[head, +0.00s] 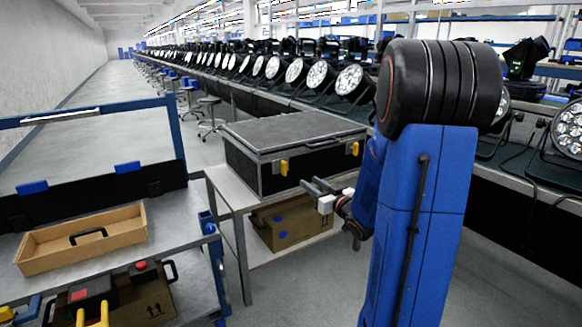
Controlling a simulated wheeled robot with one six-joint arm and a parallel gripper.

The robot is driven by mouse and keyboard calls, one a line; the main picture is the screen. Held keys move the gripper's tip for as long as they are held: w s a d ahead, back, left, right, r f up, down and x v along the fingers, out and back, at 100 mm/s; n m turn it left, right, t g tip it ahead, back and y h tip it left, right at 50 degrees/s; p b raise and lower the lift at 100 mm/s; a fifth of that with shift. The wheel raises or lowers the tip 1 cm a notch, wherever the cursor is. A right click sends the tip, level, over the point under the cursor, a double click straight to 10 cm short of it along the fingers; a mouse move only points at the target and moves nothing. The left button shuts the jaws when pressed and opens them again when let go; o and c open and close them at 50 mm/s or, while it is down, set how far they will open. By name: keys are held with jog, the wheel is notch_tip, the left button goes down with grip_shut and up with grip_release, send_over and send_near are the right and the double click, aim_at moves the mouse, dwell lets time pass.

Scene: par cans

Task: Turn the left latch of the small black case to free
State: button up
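The small black case (250,166) sits shut on a light table, with a grey lid and metal edges. Its left latch (284,167) is a yellow tab on the front face, standing about upright. The matching right latch (355,148) is near the right front corner. A black handle (322,144) lies between them. My gripper (309,183) is in front of the case, below and right of the left latch and apart from it. Its two fingers look parted with nothing between them. My blue arm hides part of the space right of the case.
A cardboard box (292,222) is on the shelf under the case. At left, a cart carries a wooden tray (40,255) with a black handle, and red and yellow items lie below. Rows of stage lights (349,80) line the bench behind.

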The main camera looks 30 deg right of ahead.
aim_at(286, 166)
jog(key=w, duration=1.7)
jog(key=shift+w+a, duration=0.15)
jog(key=shift+a, duration=0.15)
grip_shut()
